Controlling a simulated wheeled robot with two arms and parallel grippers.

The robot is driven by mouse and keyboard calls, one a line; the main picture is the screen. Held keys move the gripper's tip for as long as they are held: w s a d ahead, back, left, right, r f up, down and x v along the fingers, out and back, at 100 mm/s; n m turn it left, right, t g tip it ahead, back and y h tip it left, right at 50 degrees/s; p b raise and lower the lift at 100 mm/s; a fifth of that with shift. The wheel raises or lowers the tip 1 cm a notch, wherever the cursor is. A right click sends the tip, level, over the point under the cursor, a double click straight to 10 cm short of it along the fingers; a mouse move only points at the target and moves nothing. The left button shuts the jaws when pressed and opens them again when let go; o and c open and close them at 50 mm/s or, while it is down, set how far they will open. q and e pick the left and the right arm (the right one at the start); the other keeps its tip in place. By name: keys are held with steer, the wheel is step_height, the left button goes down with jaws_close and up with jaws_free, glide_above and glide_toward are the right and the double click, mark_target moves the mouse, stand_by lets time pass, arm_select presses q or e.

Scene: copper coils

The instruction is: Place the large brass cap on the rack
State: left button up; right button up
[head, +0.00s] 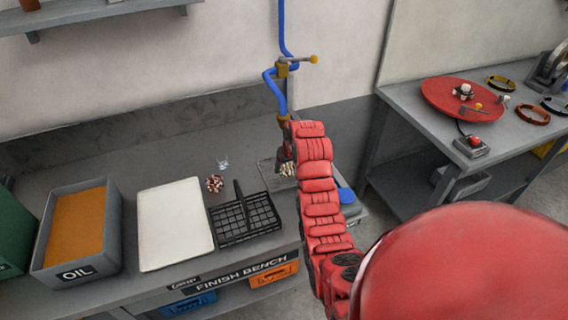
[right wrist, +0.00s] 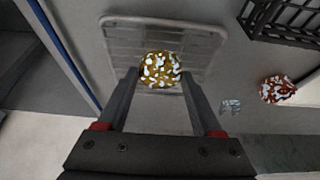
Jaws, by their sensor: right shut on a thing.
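A brass cap (right wrist: 160,70) with white foamy spots is between the two fingers of my right gripper (right wrist: 158,78) in the right wrist view. The gripper is shut on it. In the head view the right gripper (head: 287,168) is mostly hidden behind my red arm, and the pale-spotted cap (head: 287,170) shows only in part. The wire rack (right wrist: 205,38) lies behind the cap in the right wrist view, and its left edge (head: 266,172) shows in the head view. I cannot tell whether the cap touches the rack. My left gripper is not in view.
A reddish spotted cap (head: 214,184) and a small clear item (head: 223,164) stand left of the rack. A blue pipe with a tap (head: 282,90) rises behind.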

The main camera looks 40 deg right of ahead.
steer(key=w, duration=0.1)
steer(key=w+p, duration=0.1)
steer(key=shift+w+d+r, duration=0.1)
steer(key=shift+w+d, duration=0.2)
steer(key=shift+w, duration=0.05)
steer(key=shift+f+p, duration=0.45)
steer(key=shift+f, duration=0.45)
steer(key=shift+f, duration=0.1)
steer(key=o, duration=1.4)
